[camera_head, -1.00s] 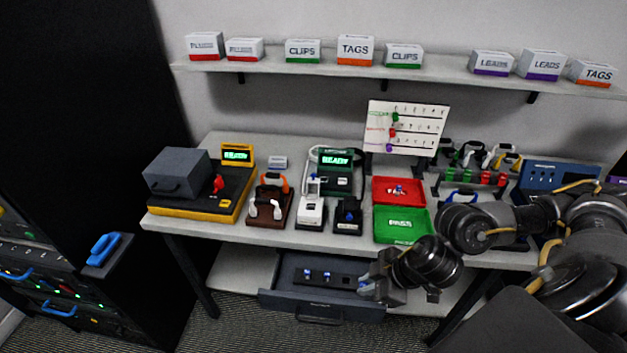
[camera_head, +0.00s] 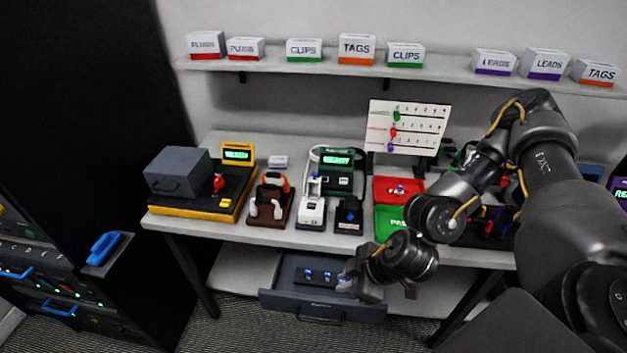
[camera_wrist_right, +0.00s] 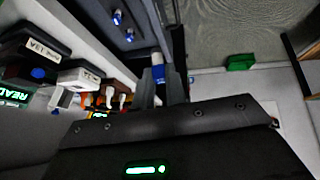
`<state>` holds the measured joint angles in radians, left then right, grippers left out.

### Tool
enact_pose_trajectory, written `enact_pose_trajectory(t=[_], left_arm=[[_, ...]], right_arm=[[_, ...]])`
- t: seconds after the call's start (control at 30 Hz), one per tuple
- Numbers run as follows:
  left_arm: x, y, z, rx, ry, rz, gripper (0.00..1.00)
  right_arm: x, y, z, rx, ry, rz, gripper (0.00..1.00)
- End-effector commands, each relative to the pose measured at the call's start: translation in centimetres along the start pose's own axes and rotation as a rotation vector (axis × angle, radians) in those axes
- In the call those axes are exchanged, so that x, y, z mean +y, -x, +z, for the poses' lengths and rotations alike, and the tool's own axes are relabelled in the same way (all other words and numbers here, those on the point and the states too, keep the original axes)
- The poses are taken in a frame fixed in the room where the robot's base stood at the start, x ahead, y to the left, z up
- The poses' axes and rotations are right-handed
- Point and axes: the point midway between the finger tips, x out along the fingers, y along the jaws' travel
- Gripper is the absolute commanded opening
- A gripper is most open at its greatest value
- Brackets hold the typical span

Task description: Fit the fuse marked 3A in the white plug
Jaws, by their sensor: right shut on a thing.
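My right gripper (camera_wrist_right: 161,88) is shut on a small blue fuse with a white end (camera_wrist_right: 158,72), seen in the right wrist view. Its marking cannot be read. In the head view the right gripper (camera_head: 357,286) is at the right part of an open grey drawer (camera_head: 323,310) below the table. Two other blue fuses stand in the drawer, one at the left (camera_head: 308,273) and one beside it (camera_head: 327,276). A white block that may be the white plug (camera_head: 311,212) is on the table, beside a dark block with a blue top (camera_head: 349,215). My left gripper is out of view.
A green tray (camera_head: 388,222) and a red tray (camera_head: 400,188) are on the table right of the blocks. A dark green tester with a lit display (camera_head: 337,178) is behind them. The table's front edge overhangs the drawer. My right arm covers the table's right side.

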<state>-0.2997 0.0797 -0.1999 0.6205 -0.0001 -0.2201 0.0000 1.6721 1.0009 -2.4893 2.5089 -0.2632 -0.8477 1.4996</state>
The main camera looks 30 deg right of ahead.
Motion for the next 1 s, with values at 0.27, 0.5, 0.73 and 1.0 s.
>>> enact_pose_trajectory(t=[0.27, 0.5, 0.73, 1.0], left_arm=[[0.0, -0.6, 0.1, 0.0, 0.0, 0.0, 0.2], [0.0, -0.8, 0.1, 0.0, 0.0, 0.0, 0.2], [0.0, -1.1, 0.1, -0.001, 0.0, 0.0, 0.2], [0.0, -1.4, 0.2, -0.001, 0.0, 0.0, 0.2]], right_arm=[[-0.6, -0.7, -3.3, 0.008, 0.027, -0.016, 0.0], [-0.8, -0.9, -5.1, 0.01, 0.04, -0.029, 0.0], [-0.8, -1.1, -6.6, 0.013, 0.053, -0.039, 0.0], [-0.6, -1.0, -8.1, 0.012, 0.065, -0.049, 0.0]])
